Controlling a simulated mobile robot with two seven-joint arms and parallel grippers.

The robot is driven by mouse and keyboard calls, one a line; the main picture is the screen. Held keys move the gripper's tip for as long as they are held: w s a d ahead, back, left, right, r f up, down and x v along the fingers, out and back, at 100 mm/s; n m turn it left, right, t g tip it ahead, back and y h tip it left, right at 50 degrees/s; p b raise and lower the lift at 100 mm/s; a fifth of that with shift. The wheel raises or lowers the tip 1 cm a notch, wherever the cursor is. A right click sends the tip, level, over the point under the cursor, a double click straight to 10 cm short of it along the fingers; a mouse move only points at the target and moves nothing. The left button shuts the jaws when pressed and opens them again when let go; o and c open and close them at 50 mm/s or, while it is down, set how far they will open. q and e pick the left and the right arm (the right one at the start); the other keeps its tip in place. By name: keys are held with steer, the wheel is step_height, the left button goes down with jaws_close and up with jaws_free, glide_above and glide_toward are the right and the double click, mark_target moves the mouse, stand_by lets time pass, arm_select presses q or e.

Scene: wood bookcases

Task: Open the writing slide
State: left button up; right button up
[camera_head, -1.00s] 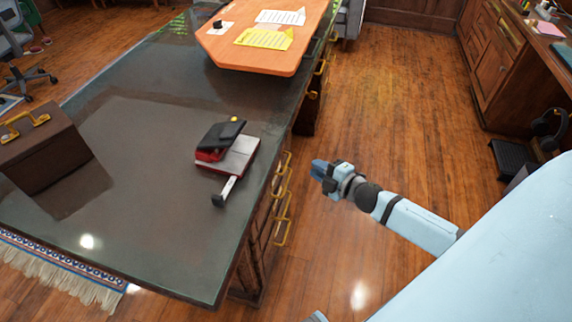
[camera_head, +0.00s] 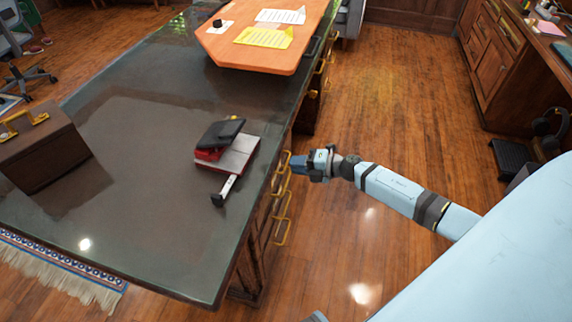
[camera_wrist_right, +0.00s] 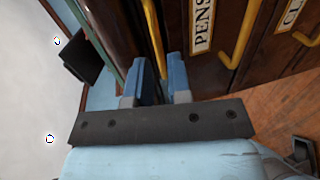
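The writing slide (camera_wrist_right: 122,35) appears to be the narrow dark wood front just under the desktop edge; I see no label on it. Its upright-looking yellow handle (camera_wrist_right: 151,30) shows in the right wrist view, and in the head view it is the top handle (camera_head: 285,161) on the desk's near side. My right gripper (camera_head: 302,164) is at this handle. Its two blue fingers (camera_wrist_right: 163,80) are apart, with the handle's end seen at the gap between them. Whether they touch it I cannot tell. The slide looks closed. My left gripper is in no view.
A drawer labelled PENS (camera_wrist_right: 203,22) with its own handle (camera_wrist_right: 240,38) lies beside the slide. The floor (camera_head: 400,130) right of the desk is clear.

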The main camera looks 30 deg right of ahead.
mark_target(286, 163)
steer(key=shift+x, duration=1.9)
jaws_close()
arm_select(q)
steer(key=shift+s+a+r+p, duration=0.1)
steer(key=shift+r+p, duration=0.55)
steer(key=shift+p, duration=1.05)
arm_select(e)
steer(key=f+v, duration=0.3)
steer(key=v, duration=1.2)
steer(key=s+f+v, duration=0.1)
steer(key=f+v, duration=0.2)
steer(key=v, duration=1.2)
steer(key=shift+s+d, duration=0.3)
steer(key=shift+d, duration=0.3)
steer(key=shift+f, duration=0.1)
jaws_free()
